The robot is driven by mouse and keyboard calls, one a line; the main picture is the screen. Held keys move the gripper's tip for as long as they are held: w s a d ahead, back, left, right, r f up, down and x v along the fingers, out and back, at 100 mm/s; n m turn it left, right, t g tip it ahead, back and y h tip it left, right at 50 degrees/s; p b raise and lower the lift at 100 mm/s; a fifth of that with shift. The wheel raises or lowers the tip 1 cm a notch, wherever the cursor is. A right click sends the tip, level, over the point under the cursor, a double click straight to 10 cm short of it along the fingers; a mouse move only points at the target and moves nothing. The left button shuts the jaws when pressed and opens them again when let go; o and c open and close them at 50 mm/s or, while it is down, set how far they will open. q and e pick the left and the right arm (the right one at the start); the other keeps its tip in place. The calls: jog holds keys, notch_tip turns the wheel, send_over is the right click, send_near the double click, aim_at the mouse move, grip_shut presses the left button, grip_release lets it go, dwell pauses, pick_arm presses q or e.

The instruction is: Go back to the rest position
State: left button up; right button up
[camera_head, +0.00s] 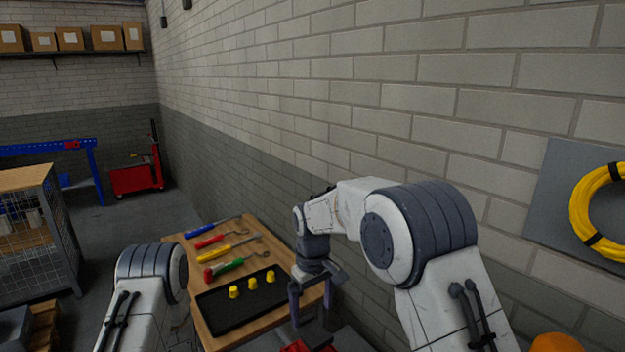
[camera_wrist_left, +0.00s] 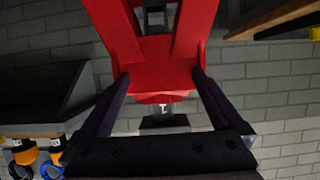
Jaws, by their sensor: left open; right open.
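My right gripper (camera_head: 312,322) points down beside the right edge of the wooden table, its fingers apart with nothing seen between them. A red part (camera_head: 300,346) shows in a small piece below it at the bottom edge. My left arm stands at the lower left of the head view, and its gripper is hidden there. In the left wrist view my left gripper (camera_wrist_left: 160,78) is open. A large red frame (camera_wrist_left: 150,62) lies beyond its fingertips; I cannot tell whether they touch it.
The wooden table (camera_head: 213,335) holds a black tray (camera_head: 222,318) with three yellow caps (camera_head: 252,283) and several hand tools (camera_head: 224,267). A brick wall (camera_head: 300,120) runs close along the right. A wire cage (camera_head: 30,235) stands left, with open floor between.

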aim_at(313, 331)
pick_arm(q)
jog(key=shift+v, duration=1.5)
jog(key=shift+d, duration=0.1)
jog(key=x, duration=1.1)
jog(key=shift+w+d+f, duration=0.1)
jog(key=shift+d+f, duration=0.15)
jog(key=shift+w, duration=0.1)
pick_arm(e)
notch_tip(313, 331, down, 7)
jog(key=shift+r, duration=0.2)
jog(key=shift+f, duration=0.6)
jog(key=shift+r, duration=0.15)
